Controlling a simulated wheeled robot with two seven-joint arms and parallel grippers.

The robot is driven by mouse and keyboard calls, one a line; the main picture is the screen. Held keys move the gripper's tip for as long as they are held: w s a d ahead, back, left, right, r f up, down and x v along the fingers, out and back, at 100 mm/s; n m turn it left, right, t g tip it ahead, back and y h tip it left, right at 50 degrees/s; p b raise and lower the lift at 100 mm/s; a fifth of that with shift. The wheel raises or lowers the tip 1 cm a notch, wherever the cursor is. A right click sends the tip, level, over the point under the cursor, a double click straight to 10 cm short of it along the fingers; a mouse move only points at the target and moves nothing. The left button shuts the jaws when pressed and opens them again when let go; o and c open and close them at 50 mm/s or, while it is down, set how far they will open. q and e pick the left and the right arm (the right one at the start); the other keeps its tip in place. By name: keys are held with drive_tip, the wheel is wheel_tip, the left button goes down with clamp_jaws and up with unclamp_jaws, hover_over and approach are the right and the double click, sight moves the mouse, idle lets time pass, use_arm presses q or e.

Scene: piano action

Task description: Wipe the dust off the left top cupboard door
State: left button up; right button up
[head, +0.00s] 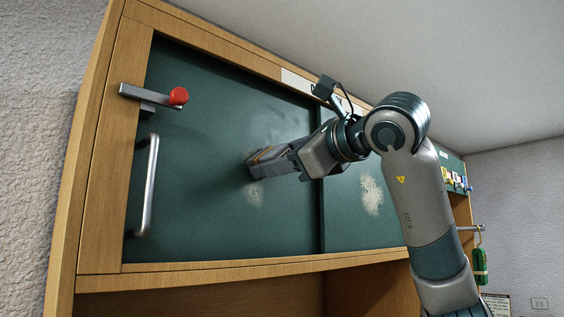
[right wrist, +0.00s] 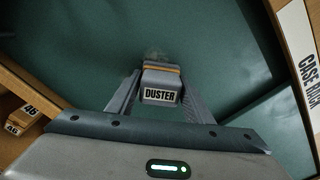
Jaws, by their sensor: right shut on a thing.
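The left top cupboard door (head: 205,100) is a dark green panel in a wooden frame, with a metal bar handle (head: 149,185) at its left. My right gripper (head: 272,163) is in front of its right half, shut on a grey duster with an orange stripe, labelled DUSTER (right wrist: 160,96). The duster's far end is at or very near the door; contact cannot be told. A pale dust patch (head: 255,193) shows on the door just below the duster, and a faint smudge (right wrist: 154,56) shows beyond it in the right wrist view. My left gripper is out of view.
A red-knobbed metal latch (head: 178,96) sticks out at the door's upper left. The right green door (head: 345,215) carries a brighter dust patch (head: 371,195). A hook with a green item (head: 480,265) is at the far right. The door's left half is otherwise clear.

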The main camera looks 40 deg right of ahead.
sight(266, 155)
drive_tip(key=shift+a, duration=0.15)
drive_tip(key=shift+s+a, duration=0.15)
drive_tip(key=shift+a, duration=1.6)
drive_tip(key=shift+s, duration=0.1)
drive_tip(key=shift+s+d+b, duration=0.1)
drive_tip(key=shift+s+b, duration=0.45)
drive_tip(key=shift+s, duration=0.25)
drive_tip(key=shift+s+d+b, duration=0.15)
drive_tip(key=shift+s+b, duration=0.2)
drive_tip(key=shift+s, duration=1.7)
drive_tip(key=shift+s, duration=0.1)
drive_tip(key=s, duration=0.2)
drive_tip(key=shift+s+d+b, duration=0.15)
drive_tip(key=shift+s+b, duration=0.15)
drive_tip(key=shift+s, duration=0.1)
